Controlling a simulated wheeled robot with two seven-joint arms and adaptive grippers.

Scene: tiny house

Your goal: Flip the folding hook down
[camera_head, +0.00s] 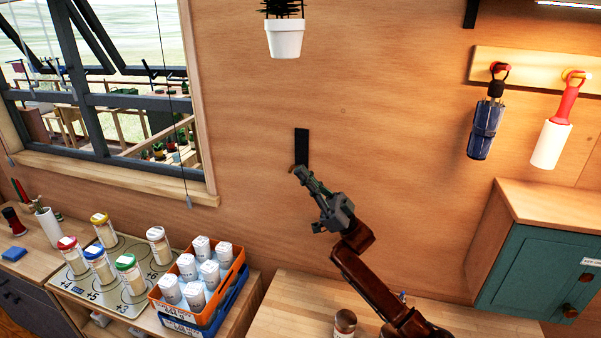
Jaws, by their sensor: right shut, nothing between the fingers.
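The folding hook shows as a narrow black upright plate (302,146) on the wooden wall, below the hanging potted plant. A small brassy bit shows at its lower left, by my fingertips; I cannot tell whether it is part of the hook. My right gripper (297,173) is shut and empty, with its tips at the lower end of the black plate. Whether the tips touch it is unclear. The gripper covers the area just below the plate, so the hook's folding part cannot be made out. My left gripper is not in view.
A white plant pot (284,38) hangs above. A window (110,100) is at left. Below it, an orange crate (226,281) holds white bottles, beside a tray of jars. A teal cabinet (540,270) is at right. The wall around the plate is clear.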

